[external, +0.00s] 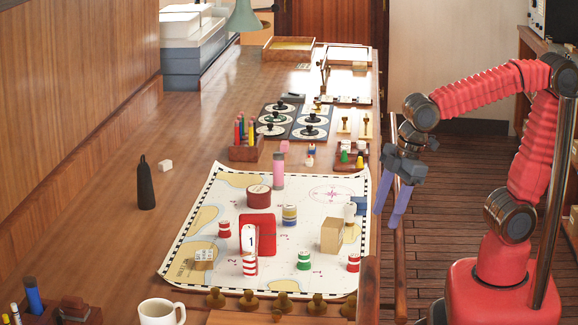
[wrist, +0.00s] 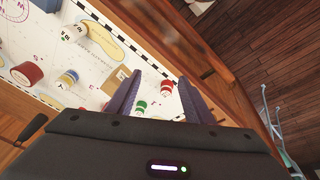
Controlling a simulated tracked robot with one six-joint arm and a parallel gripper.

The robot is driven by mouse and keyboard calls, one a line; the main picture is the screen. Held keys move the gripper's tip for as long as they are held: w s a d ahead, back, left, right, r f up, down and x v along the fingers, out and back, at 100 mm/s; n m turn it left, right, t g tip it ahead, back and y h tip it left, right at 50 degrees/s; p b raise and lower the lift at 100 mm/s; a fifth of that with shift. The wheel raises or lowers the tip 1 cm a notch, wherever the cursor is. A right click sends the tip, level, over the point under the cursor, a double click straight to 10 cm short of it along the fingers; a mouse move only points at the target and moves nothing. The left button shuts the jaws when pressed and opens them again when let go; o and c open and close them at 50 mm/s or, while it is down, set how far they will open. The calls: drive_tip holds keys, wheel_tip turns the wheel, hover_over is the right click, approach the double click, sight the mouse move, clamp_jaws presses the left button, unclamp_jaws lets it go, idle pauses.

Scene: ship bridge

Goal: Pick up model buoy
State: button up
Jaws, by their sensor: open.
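Several small striped model buoys stand on the chart (external: 190,262). One is red and white (external: 353,262) near the chart's right edge, one is green and white (external: 304,260), and one is red and white (external: 224,229) at left. A red-and-white striped one (external: 250,264) stands in front of a white marker numbered 1. I cannot tell which one the task means. My gripper (external: 386,216) is open and empty, above and beside the table's right edge. In the wrist view, a red striped buoy (wrist: 166,87) and a green striped one (wrist: 140,106) show between my fingers (wrist: 160,76).
A tan block (external: 332,236), red box (external: 266,235), dark red round tin (external: 258,197), blue-and-yellow banded cylinder (external: 290,215) and pink bottle (external: 278,171) stand on the chart. A mug (external: 160,312) is at the front. A wooden rail (external: 400,250) runs along the table's right side.

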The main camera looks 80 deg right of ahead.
drive_tip(key=w+a+r+n+g, duration=0.1)
drive_tip(key=w+a+r+n, duration=0.1)
drive_tip(key=n, duration=0.9)
drive_tip(key=w+a+r+n+g+h, duration=0.1)
drive_tip(key=w+a+n, duration=0.3)
drive_tip(key=n, duration=0.7)
drive_tip(key=shift+a+r, duration=0.55)
drive_tip(key=shift+a, duration=0.1)
drive_tip(key=shift+f, duration=0.1)
approach(355, 255)
drive_tip(key=shift+w+f, duration=0.15)
drive_tip(key=shift+f, duration=1.1)
drive_tip(key=shift+w+f, duration=0.15)
drive_tip(key=shift+f, duration=1.1)
drive_tip(key=shift+f, duration=0.1)
drive_tip(key=shift+w+d+f, duration=0.1)
drive_tip(key=shift+w+f, duration=0.05)
drive_tip(key=shift+f, duration=1.1)
drive_tip(key=shift+w+f, duration=0.1)
drive_tip(key=shift+f, duration=1.15)
drive_tip(key=shift+c, duration=0.4)
